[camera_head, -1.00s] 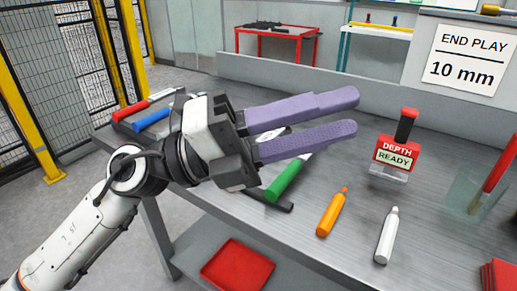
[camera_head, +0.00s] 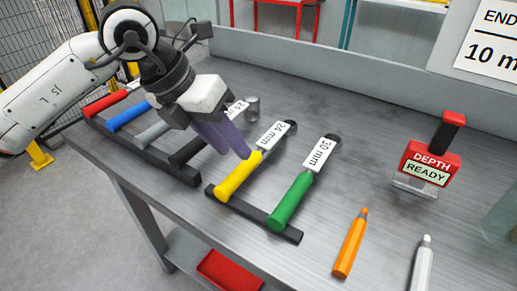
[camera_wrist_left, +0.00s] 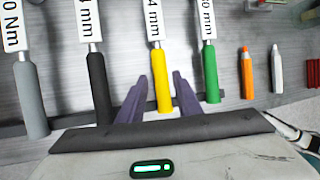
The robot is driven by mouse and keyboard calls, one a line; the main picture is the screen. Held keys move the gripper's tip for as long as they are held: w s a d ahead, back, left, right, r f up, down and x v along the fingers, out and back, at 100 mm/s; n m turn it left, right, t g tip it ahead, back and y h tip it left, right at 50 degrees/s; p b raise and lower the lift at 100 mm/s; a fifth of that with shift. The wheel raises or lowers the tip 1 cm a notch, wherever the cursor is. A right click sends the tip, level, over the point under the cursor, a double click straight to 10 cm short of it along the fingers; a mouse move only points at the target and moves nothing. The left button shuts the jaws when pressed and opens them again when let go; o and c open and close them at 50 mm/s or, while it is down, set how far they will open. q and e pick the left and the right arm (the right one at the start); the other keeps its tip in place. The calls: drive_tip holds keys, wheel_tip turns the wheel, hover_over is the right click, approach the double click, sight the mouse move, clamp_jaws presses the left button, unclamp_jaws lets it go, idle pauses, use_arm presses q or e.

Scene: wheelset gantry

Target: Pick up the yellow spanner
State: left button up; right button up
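The yellow spanner (camera_head: 239,177) has a yellow handle and a "24 mm" label, and lies on the bench with its handle over a dark rack bar (camera_head: 250,210). In the left wrist view its yellow handle (camera_wrist_left: 162,80) shows upright between the two purple fingers. My left gripper (camera_head: 228,146) points down at the bench beside the handle. It is open; the fingers (camera_wrist_left: 158,92) stand apart with gaps on both sides of the handle. I cannot tell its exact height above the handle. My right gripper is not in view.
A green "30 mm" spanner (camera_head: 290,202) lies close right. Black (camera_head: 188,152), grey, blue and red-handled tools lie to the left. An orange marker (camera_head: 350,243), a white marker (camera_head: 421,265) and a red depth gauge (camera_head: 430,162) stand or lie farther right.

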sight(263, 152)
use_arm(q)
drive_tip(key=x, duration=0.6)
drive_tip(key=shift+w+d+f+p, duration=0.1)
drive_tip(key=shift+p, duration=0.3)
clamp_jaws()
